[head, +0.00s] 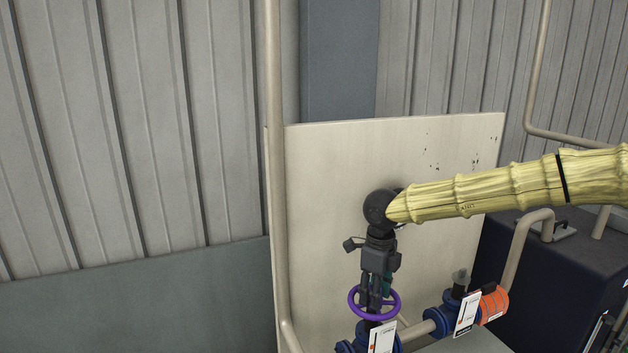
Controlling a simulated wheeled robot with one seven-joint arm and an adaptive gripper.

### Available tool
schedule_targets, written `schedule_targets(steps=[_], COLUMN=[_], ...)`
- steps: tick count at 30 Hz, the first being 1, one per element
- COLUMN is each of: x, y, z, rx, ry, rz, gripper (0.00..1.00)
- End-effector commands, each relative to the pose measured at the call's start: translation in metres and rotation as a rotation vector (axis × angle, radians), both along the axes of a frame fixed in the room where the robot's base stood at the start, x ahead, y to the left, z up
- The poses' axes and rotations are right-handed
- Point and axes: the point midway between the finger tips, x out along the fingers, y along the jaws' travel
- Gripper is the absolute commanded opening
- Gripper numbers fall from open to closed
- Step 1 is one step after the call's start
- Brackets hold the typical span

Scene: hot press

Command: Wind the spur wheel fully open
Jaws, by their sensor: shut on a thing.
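A purple handwheel (395,311) sits on top of a blue valve (345,347) at the lower middle of the head view. A white tag (381,338) hangs in front of that valve. My gripper (374,306) points straight down from above, with its dark fingers reaching into the wheel. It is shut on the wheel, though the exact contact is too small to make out. A second blue valve (441,322) stands to the right on the same pipework, with its own white tag (467,314) and no wheel that I can see.
A pale upright panel (322,190) stands close behind my gripper. A vertical beige pipe (275,170) rises to the left. Open space lies left of the pipe, before the wall.

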Motion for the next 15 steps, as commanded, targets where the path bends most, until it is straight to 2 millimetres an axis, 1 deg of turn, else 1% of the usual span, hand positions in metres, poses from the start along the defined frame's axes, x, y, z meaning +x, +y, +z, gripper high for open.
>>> schedule_targets(steps=[5, 15], x=[0.0007, 0.0011], y=[-0.0005, -0.0006], z=[0.0004, 0.0011], rx=[0.002, 0.001], ry=[-0.001, -0.003], rz=[0.107, 0.427], gripper=[0.16, 0.16])
